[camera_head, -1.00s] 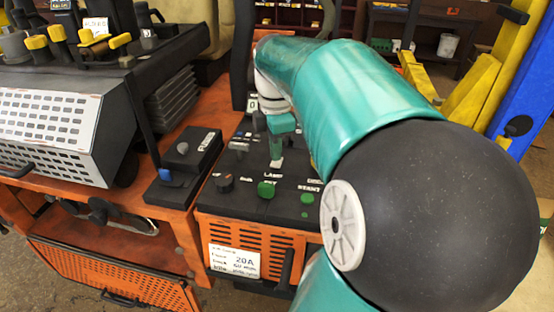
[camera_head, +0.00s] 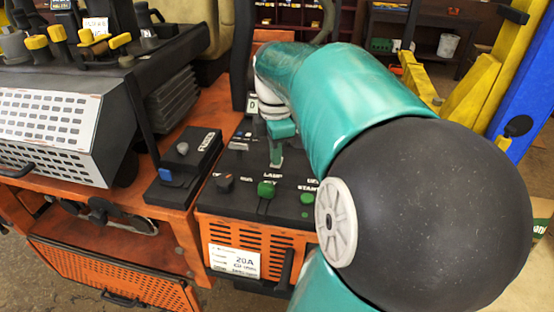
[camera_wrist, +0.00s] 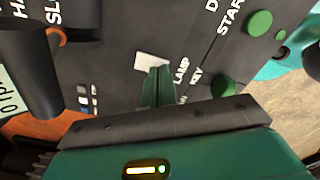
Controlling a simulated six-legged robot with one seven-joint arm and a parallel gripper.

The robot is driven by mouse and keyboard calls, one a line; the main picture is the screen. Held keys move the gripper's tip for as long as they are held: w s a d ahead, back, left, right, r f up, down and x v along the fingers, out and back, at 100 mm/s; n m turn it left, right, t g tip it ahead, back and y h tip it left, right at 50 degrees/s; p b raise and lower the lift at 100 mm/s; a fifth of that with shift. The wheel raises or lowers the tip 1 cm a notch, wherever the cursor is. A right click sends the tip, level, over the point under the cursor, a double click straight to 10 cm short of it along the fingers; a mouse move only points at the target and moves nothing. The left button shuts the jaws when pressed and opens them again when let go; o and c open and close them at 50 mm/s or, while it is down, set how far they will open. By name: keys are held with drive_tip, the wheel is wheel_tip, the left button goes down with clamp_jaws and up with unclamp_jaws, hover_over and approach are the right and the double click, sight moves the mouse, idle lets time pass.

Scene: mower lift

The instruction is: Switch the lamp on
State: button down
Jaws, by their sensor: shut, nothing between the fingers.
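The black control panel (camera_head: 240,195) carries a label reading LAMP, which also shows in the wrist view (camera_wrist: 181,72). A small white switch (camera_wrist: 152,62) sits beside that label. My gripper (camera_head: 277,163) is shut and empty, pointing down at the panel by the label. In the wrist view the closed green fingertips (camera_wrist: 157,72) overlap the near edge of the white switch. I cannot tell whether they touch it. In the head view the fingers largely hide the switch.
A green knob (camera_head: 266,189) stands just in front of the gripper. A green button (camera_head: 307,198) by START lies to its right. A black knob (camera_head: 224,183) is at left, and a black box (camera_head: 190,153) with a grey knob stands further left.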

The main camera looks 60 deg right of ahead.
drive_tip(key=shift+f, duration=0.3)
drive_tip(key=shift+r, duration=3.5)
drive_tip(key=w+a+f+m+t, duration=0.1)
drive_tip(key=a, duration=0.4)
drive_tip(key=w+a+f+m+t, duration=0.1)
drive_tip(key=a+m, duration=0.1)
drive_tip(key=a, duration=0.3)
drive_tip(key=w+a+f+m+t, duration=0.1)
drive_tip(key=w+a, duration=0.1)
drive_tip(key=a, duration=0.3)
drive_tip(key=shift+w+a+f+m, duration=0.1)
drive_tip(key=shift+a+f+m, duration=0.05)
drive_tip(key=shift+a+m, duration=0.2)
drive_tip(key=s+a+f+m+t, duration=0.1)
drive_tip(key=a+f+m, duration=0.1)
drive_tip(key=a, duration=0.5)
drive_tip(key=s+a+f+m+t, duration=0.1)
drive_tip(key=a+f+m, duration=0.2)
drive_tip(key=a, duration=0.4)
drive_tip(key=shift+a+m+t, duration=0.3)
drive_tip(key=shift+a+m, duration=0.1)
drive_tip(key=shift+m, duration=0.05)
drive_tip(key=shift+s, duration=0.2)
